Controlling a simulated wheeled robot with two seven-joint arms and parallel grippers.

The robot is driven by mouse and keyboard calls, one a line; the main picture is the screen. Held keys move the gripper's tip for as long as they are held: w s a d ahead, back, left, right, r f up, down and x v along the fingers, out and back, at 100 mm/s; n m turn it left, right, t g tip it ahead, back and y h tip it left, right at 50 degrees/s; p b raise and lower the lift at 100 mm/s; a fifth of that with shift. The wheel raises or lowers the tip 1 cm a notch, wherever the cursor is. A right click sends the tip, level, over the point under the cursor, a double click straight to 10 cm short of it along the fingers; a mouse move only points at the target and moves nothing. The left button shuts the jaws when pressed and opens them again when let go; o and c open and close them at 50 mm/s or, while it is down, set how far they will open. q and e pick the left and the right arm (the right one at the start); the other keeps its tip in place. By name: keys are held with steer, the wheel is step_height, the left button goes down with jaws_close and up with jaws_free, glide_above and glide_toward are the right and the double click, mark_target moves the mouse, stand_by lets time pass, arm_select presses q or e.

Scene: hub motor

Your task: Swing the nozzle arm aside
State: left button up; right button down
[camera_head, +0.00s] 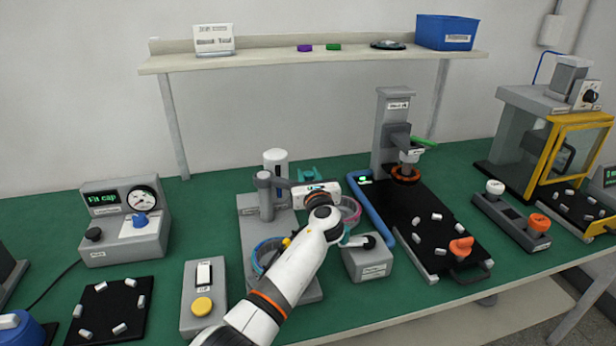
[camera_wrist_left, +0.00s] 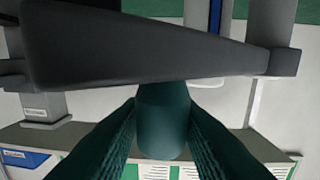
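The dispensing station has a grey post (camera_head: 266,196) with a dark grey nozzle arm (camera_head: 283,184) reaching right from it. The nozzle arm crosses the upper part of the left wrist view (camera_wrist_left: 150,45), close to the camera. A dark teal cylindrical handle (camera_wrist_left: 162,122) hangs from it there. My left gripper (camera_wrist_left: 162,145) has its two teal ribbed fingers against both sides of this handle. My right gripper is not in view.
A blue ring (camera_head: 268,254) and a pink ring (camera_head: 350,210) are close to my left arm. A grey box with a black knob (camera_head: 368,262) stands to the right. A black board with loose parts (camera_head: 425,205) lies beyond it. A switch box (camera_head: 203,300) stands front left.

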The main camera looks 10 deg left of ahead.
arm_select(q)
steer(key=shift+o, duration=1.4)
steer(key=shift+w+d, duration=0.1)
steer(key=shift+s+d, duration=0.15)
steer(key=shift+s, duration=0.3)
steer(key=v, duration=1.1)
steer(key=shift+d, duration=0.1)
